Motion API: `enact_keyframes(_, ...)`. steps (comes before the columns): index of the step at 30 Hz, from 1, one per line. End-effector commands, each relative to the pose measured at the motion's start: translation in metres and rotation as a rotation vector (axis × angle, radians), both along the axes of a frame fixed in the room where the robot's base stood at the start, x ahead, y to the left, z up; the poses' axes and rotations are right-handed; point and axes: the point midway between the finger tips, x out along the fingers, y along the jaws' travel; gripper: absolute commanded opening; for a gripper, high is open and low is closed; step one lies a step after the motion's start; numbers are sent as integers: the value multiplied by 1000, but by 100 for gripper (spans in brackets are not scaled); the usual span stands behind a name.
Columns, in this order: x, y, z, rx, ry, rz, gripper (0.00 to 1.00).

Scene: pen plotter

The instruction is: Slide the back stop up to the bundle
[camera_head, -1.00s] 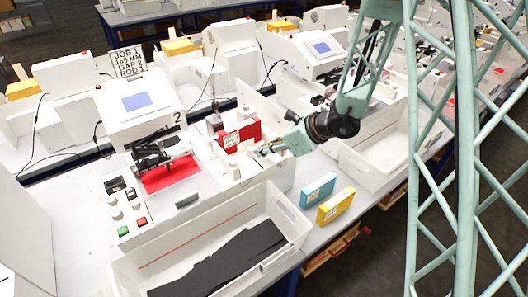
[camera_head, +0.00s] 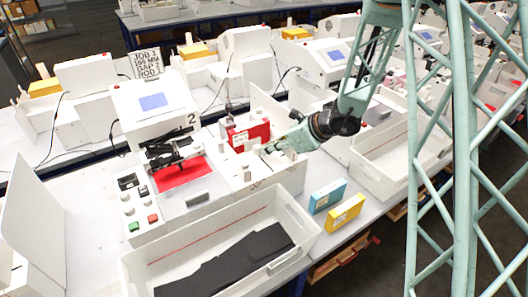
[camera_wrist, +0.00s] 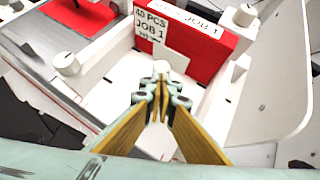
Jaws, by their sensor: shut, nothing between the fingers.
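The red bundle (camera_head: 250,135) with a white label stands upright on the white machine, right of the red sheet. In the wrist view the red bundle (camera_wrist: 203,45) fills the upper middle, its label reading 40 PCS JOB 1. My gripper (camera_head: 266,151) is low over the machine, just right of and in front of the bundle. In the wrist view my gripper (camera_wrist: 161,90) has its yellow-sided fingers together and empty. A white round knob (camera_wrist: 162,67) shows just beyond the fingertips, close to the bundle; I cannot tell whether they touch. I cannot tell for sure which white part is the back stop.
Another white knob (camera_wrist: 67,64) stands left of the fingers. A white tray (camera_head: 135,270) with dark sheets lies in front of the machine. A blue box (camera_head: 327,196) and a yellow box (camera_head: 341,213) stand right of it. Another white bin (camera_head: 400,155) is further right.

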Motion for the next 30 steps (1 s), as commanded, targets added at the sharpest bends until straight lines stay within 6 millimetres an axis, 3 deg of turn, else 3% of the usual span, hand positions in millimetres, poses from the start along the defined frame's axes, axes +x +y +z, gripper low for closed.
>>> enact_keyframes(14,-4,-4,-1,0,0,0,0)
enact_keyframes(25,-28,-26,-2,0,0,4,0)
enact_keyframes(30,-37,-40,18,-1,-1,4,0)
